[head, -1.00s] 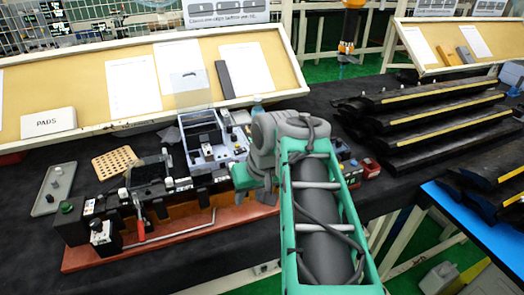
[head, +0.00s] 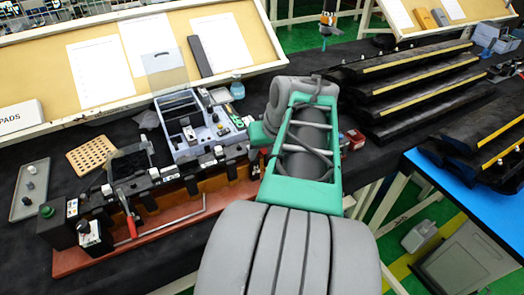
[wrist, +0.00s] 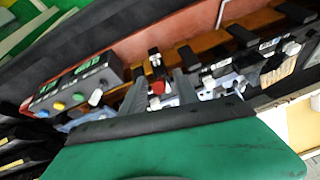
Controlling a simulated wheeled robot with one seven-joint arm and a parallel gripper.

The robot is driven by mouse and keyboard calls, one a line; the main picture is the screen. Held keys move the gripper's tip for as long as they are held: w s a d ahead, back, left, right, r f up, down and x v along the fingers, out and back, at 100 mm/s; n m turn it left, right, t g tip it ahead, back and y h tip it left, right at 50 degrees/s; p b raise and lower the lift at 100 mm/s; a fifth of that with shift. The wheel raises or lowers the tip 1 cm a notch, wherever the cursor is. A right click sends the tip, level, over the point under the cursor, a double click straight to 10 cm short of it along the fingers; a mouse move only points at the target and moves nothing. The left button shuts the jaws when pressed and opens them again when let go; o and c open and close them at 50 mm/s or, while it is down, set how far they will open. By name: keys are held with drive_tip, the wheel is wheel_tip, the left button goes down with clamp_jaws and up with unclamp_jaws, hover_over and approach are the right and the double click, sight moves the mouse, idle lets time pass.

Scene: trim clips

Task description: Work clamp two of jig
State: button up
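The jig (head: 150,248) is a long reddish-brown base with black blocks and a black rail along it. A toggle clamp with a red handle (head: 131,226) stands at its left part, beside a bent metal rod (head: 170,219). My gripper is at the jig's right part, mostly hidden behind my arm in the head view. In the wrist view, my grey fingers (wrist: 192,86) reach toward the jig's rail, close to a clamp with a red tip (wrist: 157,88). I cannot tell whether they touch it or how wide they are apart.
A grey-blue parts tray (head: 190,150) lies behind the jig. A perforated board (head: 92,156) and a grey tray (head: 29,190) lie left. Black trims (head: 410,90) are stacked at right.

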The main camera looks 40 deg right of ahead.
drive_tip(key=shift+c, duration=0.5)
clamp_jaws()
idle(0.9)
